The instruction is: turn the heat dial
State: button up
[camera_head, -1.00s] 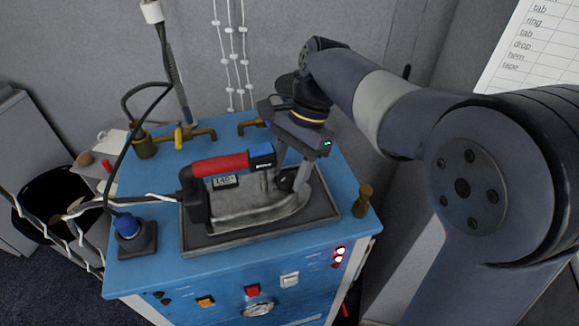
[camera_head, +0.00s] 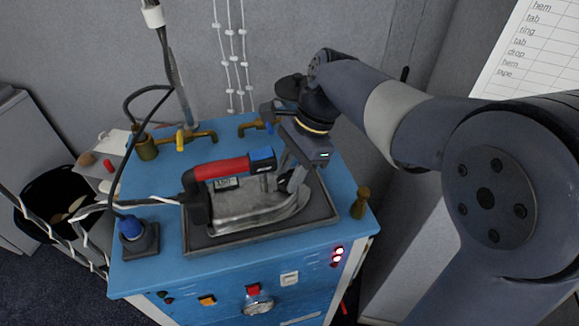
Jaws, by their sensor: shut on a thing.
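The iron (camera_head: 250,208) has a grey metal body, a red handle (camera_head: 222,168) with a blue front end, and a small digital display (camera_head: 226,183). It sits on a dark tray (camera_head: 325,212) on the blue cabinet top. The heat dial (camera_head: 283,186) is a small dark knob at the iron's front right, mostly hidden by my fingers. My gripper (camera_head: 291,181) reaches down from above at the iron's front end and is shut on the dial. The display's digits are too small to read surely.
A brass fitting (camera_head: 361,202) stands at the right of the blue cabinet (camera_head: 170,272). Brass taps (camera_head: 185,140) line the back.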

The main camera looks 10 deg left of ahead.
jog(key=o, duration=1)
jog(key=shift+r, duration=0.1)
jog(key=v, duration=1)
jog(key=shift+w+d+r, duration=0.1)
jog(key=shift+r, duration=0.25)
jog(key=shift+f, duration=0.15)
jog(key=x, duration=1.1)
jog(key=shift+n+h+b, duration=0.3)
jog(key=shift+n+b, duration=0.25)
jog(key=shift+n, duration=0.45)
jog(key=shift+g, duration=0.3)
